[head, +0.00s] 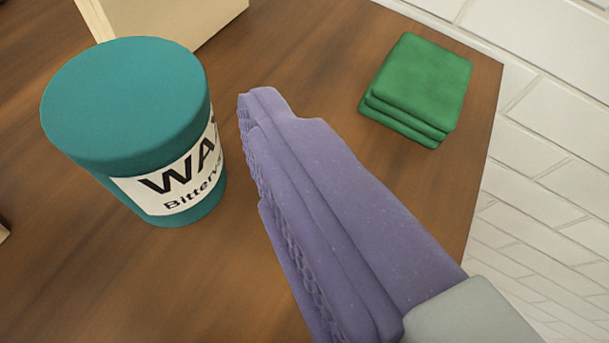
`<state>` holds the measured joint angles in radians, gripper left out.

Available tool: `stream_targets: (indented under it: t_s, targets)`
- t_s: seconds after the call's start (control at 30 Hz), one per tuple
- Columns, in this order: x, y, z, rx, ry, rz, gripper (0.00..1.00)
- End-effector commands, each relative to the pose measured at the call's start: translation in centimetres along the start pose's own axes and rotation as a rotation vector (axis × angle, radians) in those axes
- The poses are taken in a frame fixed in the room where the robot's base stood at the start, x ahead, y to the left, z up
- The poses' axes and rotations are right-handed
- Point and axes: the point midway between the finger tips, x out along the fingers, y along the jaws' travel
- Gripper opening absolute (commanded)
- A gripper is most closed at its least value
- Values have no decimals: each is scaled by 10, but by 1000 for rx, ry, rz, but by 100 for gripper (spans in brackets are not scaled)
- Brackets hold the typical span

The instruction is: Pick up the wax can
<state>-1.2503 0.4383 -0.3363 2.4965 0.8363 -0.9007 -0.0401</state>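The wax can (130,105) is a teal cylinder with a white label reading "WA…" and "Bitterw…". It stands upright on the wooden table at the left of the head view. My gripper (250,110) has purple fingers with ribbed inner edges and comes in from the lower right. Its tip is just right of the can, near the label, with a narrow strip of table showing between them. The fingers overlap in this view, so the gap between them is hidden. The can is not between the fingers as far as I can see.
A stack of folded green cloths (420,85) lies at the table's right side. A pale wooden block (180,18) stands behind the can. The brown table (150,290) is bare in front of the can. Its right edge borders a white brick wall (550,130).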

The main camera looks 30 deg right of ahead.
Motion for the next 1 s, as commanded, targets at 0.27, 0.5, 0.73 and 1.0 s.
stream_targets:
  t_s: [0.27, 0.5, 0.73, 1.0]
  targets:
    - [17, 5, 8, -34, 22, 17, 96]
    - [56, 3, 7, -33, 21, 16, 96]
    - [71, 3, 3, -34, 19, 15, 96]
    - [70, 3, 2, -33, 19, 14, 66]
